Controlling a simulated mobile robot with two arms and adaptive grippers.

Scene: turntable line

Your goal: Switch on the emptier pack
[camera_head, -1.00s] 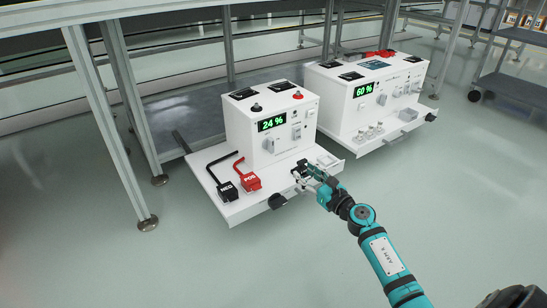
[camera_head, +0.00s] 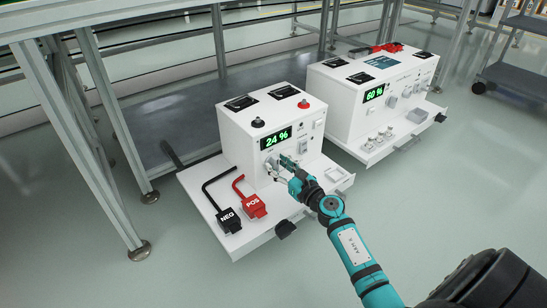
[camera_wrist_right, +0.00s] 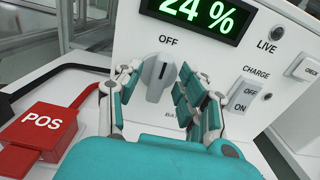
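The left white pack (camera_head: 240,150) reads 24 % on its green display (camera_head: 277,138); the right white pack (camera_head: 345,110) reads 60 %. My right gripper (camera_head: 278,166) is at the front of the 24 % pack, below its display. In the wrist view its fingers (camera_wrist_right: 155,88) are apart, one on each side of a grey rotary knob (camera_wrist_right: 157,78). The knob's grip stands nearly upright, under the word OFF. I cannot tell whether a finger touches it. My left gripper is not in view.
A black NEG connector (camera_head: 229,220) and a red POS connector (camera_head: 254,207) lie on the shelf left of the gripper; POS also shows in the wrist view (camera_wrist_right: 42,122). Metal frame legs (camera_head: 125,150) stand at left. The floor in front is clear.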

